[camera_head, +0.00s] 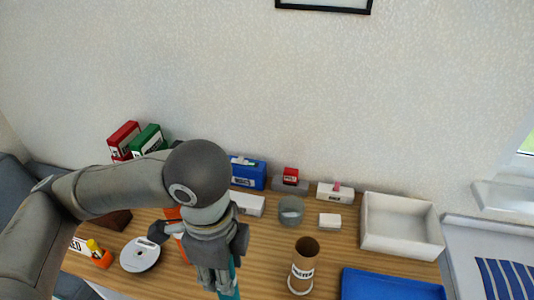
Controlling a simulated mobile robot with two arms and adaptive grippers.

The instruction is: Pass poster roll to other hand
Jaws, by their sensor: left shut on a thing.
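My left gripper (215,276) points down over the front of the wooden table and is shut on a teal roll (231,285), which looks like the poster roll. Only a narrow strip of the roll shows beside and below the fingers, and its lower end is cut off by the picture's bottom edge. The wrist and fingers hide the rest. My right gripper is not in view.
Right of the left gripper stands an open brown tube (304,263) with a white label. A white disc (140,256) lies left.

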